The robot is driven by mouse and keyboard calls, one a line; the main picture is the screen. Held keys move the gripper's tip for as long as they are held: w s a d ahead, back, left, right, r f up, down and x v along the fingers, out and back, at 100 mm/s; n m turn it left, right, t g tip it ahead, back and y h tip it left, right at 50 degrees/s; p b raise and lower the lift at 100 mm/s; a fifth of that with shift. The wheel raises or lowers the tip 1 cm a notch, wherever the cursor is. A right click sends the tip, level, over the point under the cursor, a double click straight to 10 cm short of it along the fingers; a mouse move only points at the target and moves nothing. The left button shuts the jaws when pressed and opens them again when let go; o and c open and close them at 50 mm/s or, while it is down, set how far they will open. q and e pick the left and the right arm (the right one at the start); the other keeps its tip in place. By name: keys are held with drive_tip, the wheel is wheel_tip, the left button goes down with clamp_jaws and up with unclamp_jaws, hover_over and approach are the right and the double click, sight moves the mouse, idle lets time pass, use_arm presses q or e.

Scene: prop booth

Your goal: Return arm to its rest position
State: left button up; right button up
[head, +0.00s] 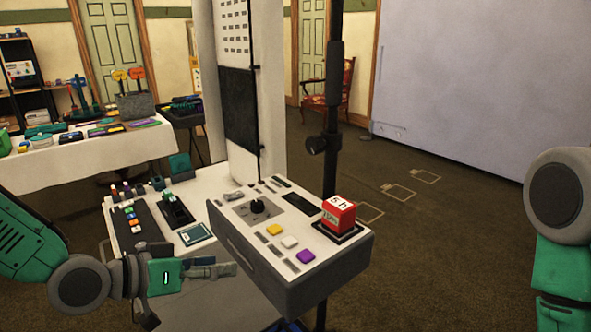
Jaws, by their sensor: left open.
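My left arm comes in from the left, green and grey, low in the head view. My left gripper (222,269) is open and empty, with its fingers pointing right. It is in front of the near left side of the white console (262,262), and I cannot tell whether it touches it. My right arm shows at the right edge as a green and grey part, hanging clear of the console. The right gripper is out of the picture.
A cluttered table (95,160) is at the back left. Floor to the right is clear.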

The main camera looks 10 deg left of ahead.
use_arm(q)
drive_tip(key=s+a+f+n+g+y, duration=0.1)
drive_tip(key=s+a+f+g+y, duration=0.15)
drive_tip(key=s+f, duration=0.6)
drive_tip(key=s+a+f+n+g+y, duration=0.1)
drive_tip(key=s+f+n+g+y, duration=0.3)
drive_tip(key=f, duration=0.7)
drive_tip(key=s+a+f+g+y, duration=0.1)
drive_tip(key=s+a+f, duration=0.1)
drive_tip(key=s, duration=0.5)
drive_tip(key=s+a+f+m+g+y, duration=0.1)
drive_tip(key=s+a+f+y, duration=0.1)
drive_tip(key=s, duration=0.4)
wheel_tip(320, 180, down, 3)
drive_tip(key=shift+s+a+r+m, duration=0.2)
drive_tip(key=shift+s+a+m, duration=0.15)
drive_tip(key=shift+a, duration=0.45)
